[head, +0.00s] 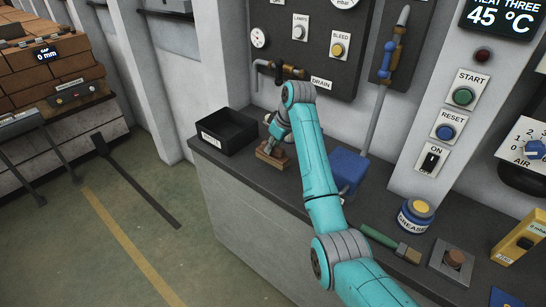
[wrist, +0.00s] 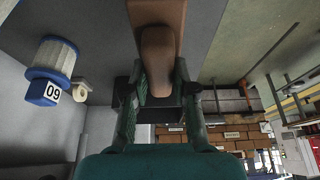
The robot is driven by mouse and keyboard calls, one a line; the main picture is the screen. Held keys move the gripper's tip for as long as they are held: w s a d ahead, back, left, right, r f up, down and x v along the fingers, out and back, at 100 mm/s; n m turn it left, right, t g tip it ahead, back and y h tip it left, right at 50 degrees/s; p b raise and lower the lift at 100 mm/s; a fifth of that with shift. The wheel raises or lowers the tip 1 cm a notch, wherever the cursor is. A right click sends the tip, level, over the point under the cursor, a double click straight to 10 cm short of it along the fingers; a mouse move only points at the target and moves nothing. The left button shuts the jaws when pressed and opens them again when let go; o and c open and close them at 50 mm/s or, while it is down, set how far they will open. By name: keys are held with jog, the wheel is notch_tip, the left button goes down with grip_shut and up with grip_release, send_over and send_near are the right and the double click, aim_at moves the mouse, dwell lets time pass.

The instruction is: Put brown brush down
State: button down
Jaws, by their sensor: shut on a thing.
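The brown brush (head: 272,157) is a brown block with a rounded grip on top. It is over the dark counter (head: 240,165), just right of the black open bin (head: 224,132). My gripper (head: 277,143) is shut on the brush from above. In the wrist view the brush (wrist: 160,45) reaches in from the top edge, its rounded grip between the fingers of my gripper (wrist: 160,90). I cannot tell whether its underside touches the counter.
A blue box (head: 347,168) stands right of my gripper. A grease pot (head: 415,216) and a green-handled brush (head: 390,243) lie farther right. A pipe with a brown valve (head: 280,70) is on the wall behind. The counter's front edge is close to the brush.

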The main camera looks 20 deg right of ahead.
aim_at(273, 156)
jog(key=shift+f, duration=2.15)
jog(key=c, duration=0.9)
grip_release()
jog(key=shift+f, duration=0.15)
jog(key=v, duration=1)
jog(key=shift+s+a+r, duration=0.2)
jog(key=shift+a+r, duration=0.15)
jog(key=shift+r, duration=0.05)
